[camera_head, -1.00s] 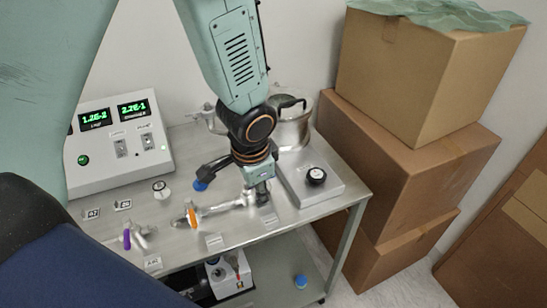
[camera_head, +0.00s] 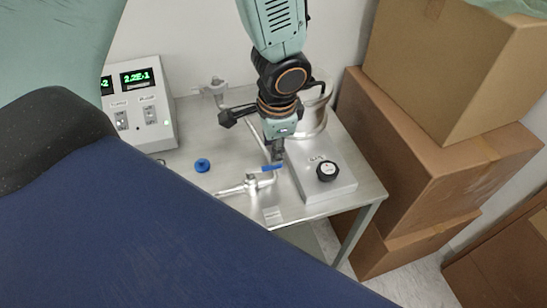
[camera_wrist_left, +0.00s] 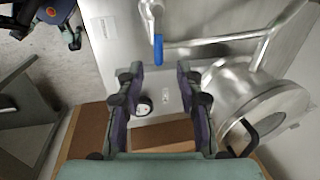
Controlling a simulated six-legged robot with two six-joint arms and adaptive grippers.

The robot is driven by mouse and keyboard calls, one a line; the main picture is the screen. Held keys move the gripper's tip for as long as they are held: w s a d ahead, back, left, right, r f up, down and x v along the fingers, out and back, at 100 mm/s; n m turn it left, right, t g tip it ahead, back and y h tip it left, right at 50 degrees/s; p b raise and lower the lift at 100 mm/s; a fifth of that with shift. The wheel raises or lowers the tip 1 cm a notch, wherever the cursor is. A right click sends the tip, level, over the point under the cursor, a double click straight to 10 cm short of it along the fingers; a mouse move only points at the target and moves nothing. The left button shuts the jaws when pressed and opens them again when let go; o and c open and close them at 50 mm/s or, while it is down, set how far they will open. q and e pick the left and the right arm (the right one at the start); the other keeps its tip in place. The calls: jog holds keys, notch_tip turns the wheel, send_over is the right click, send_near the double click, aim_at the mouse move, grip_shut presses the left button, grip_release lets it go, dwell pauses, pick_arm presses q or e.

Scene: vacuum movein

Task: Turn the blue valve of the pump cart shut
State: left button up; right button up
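The blue valve handle (camera_head: 266,168) sits on a silver pipe fitting (camera_head: 240,187) at the front of the steel cart top. In the left wrist view the blue handle (camera_wrist_left: 158,50) lies in line with the gap between my fingertips, with its end toward me. My left gripper (camera_head: 278,158) points down right at the handle in the head view. In the left wrist view its two fingers (camera_wrist_left: 159,72) stand apart with nothing clamped between them. I cannot tell whether a finger touches the handle.
A metal box with a black knob (camera_head: 327,171) is right of the handle, and a steel vessel (camera_head: 313,112) is behind. A loose blue cap (camera_head: 203,165) lies left. A display unit (camera_head: 143,100) stands at back left. Stacked cardboard boxes (camera_head: 408,150) stand close on the right.

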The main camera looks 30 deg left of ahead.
aim_at(272, 168)
pick_arm(q)
jog(key=f, duration=0.1)
jog(key=f+b, duration=0.1)
jog(key=f, duration=0.1)
jog(key=shift+s+a, duration=0.15)
jog(key=shift+s, duration=0.1)
jog(key=f, duration=0.1)
jog(key=w+f+b, duration=0.1)
jog(key=f+b, duration=0.1)
jog(key=shift+w+f, duration=0.1)
jog(key=shift+w, duration=0.15)
jog(key=shift+a+f, duration=0.15)
jog(key=shift+f, duration=0.05)
jog(key=shift+a, duration=0.1)
jog(key=shift+s+r, duration=0.15)
jog(key=shift+s, duration=0.3)
jog(key=shift+w, duration=0.2)
jog(key=shift+c, duration=0.6)
jog(key=shift+w+f, duration=0.2)
jog(key=shift+w, duration=0.1)
jog(key=c, duration=0.3)
jog(key=shift+s+r, duration=0.1)
jog(key=shift+s, duration=0.05)
jog(key=c, duration=0.3)
jog(key=shift+s, duration=0.15)
grip_shut()
